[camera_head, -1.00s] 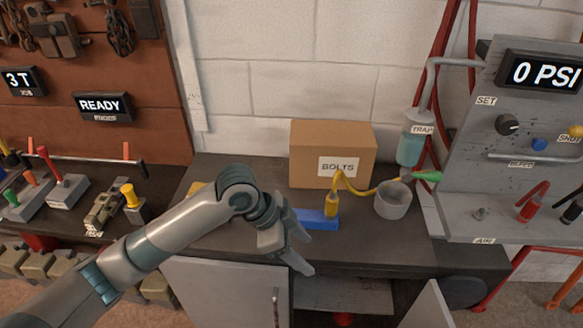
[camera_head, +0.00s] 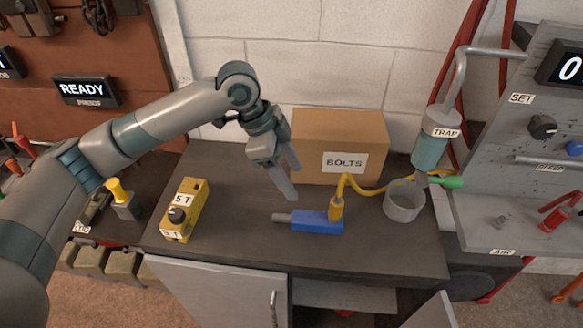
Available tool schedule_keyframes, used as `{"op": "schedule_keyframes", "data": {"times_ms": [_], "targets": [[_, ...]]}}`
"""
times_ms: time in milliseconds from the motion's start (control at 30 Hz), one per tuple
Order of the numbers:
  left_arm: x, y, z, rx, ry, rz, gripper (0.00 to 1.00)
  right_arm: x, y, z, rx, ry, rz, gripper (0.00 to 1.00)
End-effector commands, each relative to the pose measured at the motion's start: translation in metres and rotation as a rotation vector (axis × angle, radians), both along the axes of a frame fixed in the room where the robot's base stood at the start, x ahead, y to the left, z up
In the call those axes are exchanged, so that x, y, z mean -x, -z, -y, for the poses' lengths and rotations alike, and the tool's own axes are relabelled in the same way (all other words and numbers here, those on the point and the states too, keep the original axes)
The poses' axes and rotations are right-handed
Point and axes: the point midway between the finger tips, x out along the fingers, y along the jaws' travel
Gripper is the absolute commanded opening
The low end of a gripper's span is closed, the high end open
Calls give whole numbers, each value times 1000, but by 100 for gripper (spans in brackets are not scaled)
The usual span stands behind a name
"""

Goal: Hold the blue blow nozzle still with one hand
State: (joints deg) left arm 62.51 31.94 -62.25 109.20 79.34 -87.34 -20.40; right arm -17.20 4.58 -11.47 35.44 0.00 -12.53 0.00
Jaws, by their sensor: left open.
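The blue blow nozzle (camera_head: 312,222) lies on the dark bench top, its grey tip pointing left. A yellow hose with a yellow fitting (camera_head: 337,208) rises from its right end and runs right toward the trap. My left gripper (camera_head: 288,180) is open and empty, above and to the left of the nozzle, with its fingers pointing down. It does not touch the nozzle. My right gripper is not in view.
A cardboard BOLTS box (camera_head: 338,146) stands behind the nozzle. A grey cup (camera_head: 404,202) stands to the right under the trap (camera_head: 431,145). A yellow 5 T block (camera_head: 184,211) stands to the left. The bench top (camera_head: 240,225) between block and nozzle is clear.

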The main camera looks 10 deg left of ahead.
Motion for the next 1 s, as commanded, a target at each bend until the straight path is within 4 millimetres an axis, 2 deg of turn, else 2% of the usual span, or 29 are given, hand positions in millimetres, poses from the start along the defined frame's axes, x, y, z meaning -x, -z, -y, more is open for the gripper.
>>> {"op": "schedule_keyframes", "data": {"times_ms": [267, 467, 667, 1000], "targets": [[0, 1, 1, 0, -1, 0, 58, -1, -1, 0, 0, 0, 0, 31], [0, 10, 5, 0, -1, -3, 58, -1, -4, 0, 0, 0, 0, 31], [1, 31, 13, -1, -1, -3, 58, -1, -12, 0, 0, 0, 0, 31], [1, 82, 35, -1, 0, -3, 58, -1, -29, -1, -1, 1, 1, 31]]}}
